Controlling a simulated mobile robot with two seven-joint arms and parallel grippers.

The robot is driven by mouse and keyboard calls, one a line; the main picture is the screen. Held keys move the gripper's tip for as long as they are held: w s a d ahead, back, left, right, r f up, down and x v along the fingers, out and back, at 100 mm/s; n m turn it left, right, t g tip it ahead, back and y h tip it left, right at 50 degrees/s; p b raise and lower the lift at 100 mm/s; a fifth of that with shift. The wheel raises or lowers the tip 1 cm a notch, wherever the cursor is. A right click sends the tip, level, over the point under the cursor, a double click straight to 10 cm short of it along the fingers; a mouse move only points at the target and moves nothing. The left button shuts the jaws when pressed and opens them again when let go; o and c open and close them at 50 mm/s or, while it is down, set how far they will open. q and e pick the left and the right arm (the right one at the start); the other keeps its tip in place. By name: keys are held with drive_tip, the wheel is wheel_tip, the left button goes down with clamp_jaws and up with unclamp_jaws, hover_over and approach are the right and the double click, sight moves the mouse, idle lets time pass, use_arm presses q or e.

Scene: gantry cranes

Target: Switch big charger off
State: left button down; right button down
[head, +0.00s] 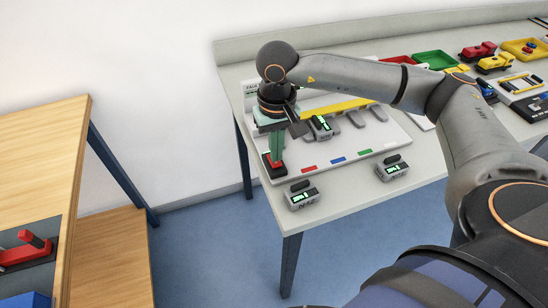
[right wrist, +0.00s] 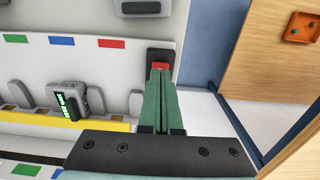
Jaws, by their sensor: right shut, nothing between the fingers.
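The big charger is a white board (head: 345,165) on the table, with a yellow strip (head: 337,108) and a row of grey slots. A red switch (head: 266,158) in a dark housing sits at its near left corner; in the right wrist view the red part (right wrist: 160,66) shows just past my fingertips. My right gripper (head: 277,157) has green fingers, shut and empty, pointing down at the switch. The tips (right wrist: 160,74) partly cover the red part; I cannot tell whether they touch it. My left gripper is not in view.
A grey battery with a green display (head: 320,126) stands in a charger slot. Two similar ones (head: 301,195) (head: 392,167) stand at the table's front. Red and green trays (head: 434,59) lie further right. A wooden shelf unit (head: 40,150) is at the left, across a floor gap.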

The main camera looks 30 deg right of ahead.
sight(277, 164)
drive_tip(key=shift+f+b, duration=0.65)
drive_tip(key=shift+f, duration=0.1)
idle(0.3)
drive_tip(key=shift+r+p, duration=1.95)
drive_tip(key=shift+r, duration=1.6)
drive_tip(key=shift+s+f, duration=0.1)
drive_tip(key=shift+s, duration=0.05)
